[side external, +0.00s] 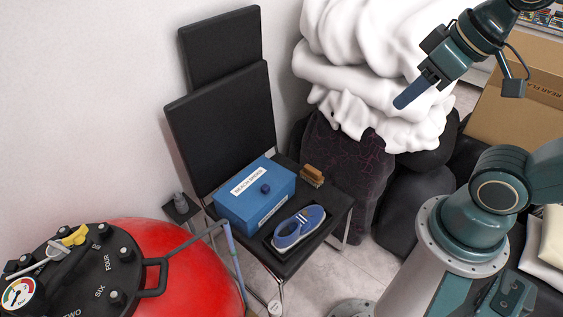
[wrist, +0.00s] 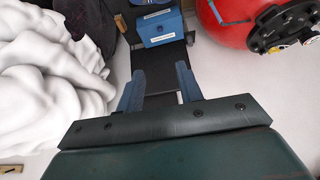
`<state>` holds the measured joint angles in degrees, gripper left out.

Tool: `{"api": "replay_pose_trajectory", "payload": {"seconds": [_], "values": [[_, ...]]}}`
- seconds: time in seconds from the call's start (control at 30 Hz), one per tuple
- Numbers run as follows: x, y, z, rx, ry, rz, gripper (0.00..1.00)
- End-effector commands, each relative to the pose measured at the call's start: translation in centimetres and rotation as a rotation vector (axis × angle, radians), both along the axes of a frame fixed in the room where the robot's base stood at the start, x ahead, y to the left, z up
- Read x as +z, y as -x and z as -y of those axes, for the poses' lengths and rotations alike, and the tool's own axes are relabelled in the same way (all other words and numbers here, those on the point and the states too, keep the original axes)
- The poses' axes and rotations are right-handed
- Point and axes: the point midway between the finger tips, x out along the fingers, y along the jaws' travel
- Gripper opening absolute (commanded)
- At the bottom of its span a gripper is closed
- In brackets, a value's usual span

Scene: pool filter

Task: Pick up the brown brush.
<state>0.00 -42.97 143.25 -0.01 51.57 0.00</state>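The brown brush (side external: 312,175) lies on the black chair seat (side external: 328,195), to the right of the blue box (side external: 255,196), in the side view. My gripper (side external: 402,102) is high at the upper right, in front of the white bedding and well apart from the brush. In the wrist view its two blue fingers (wrist: 159,80) stand wide apart with nothing between them.
A blue shoe (side external: 299,227) lies in a dark tray on the seat before the box. Piled white bedding (side external: 360,65) rises behind dark bags (side external: 345,170). A red pool filter (side external: 190,265) stands at the lower left. A cardboard box (side external: 515,100) is at the right.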

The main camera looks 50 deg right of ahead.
Motion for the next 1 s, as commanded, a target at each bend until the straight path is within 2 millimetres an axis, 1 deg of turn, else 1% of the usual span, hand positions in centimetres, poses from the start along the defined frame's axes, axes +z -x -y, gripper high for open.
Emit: {"api": "replay_pose_trajectory", "payload": {"seconds": [0.23,0.27,0.4,0.43,0.77,0.87,1.0], "values": [[0.0,0.0,0.0,0.0,0.0,0.0,0.36],[0.0,0.0,0.0,0.0,0.0,0.0,0.38],[0.0,0.0,0.0,0.0,0.0,0.0,0.66],[0.0,0.0,0.0,0.0,0.0,0.0,0.67],[0.0,-0.2,0.0,0.0,0.001,-0.001,0.67],[0.1,-0.6,0.1,0.0,0.002,-0.004,0.67],[0.3,-2.1,0.3,0.0,0.007,-0.011,0.67]]}}
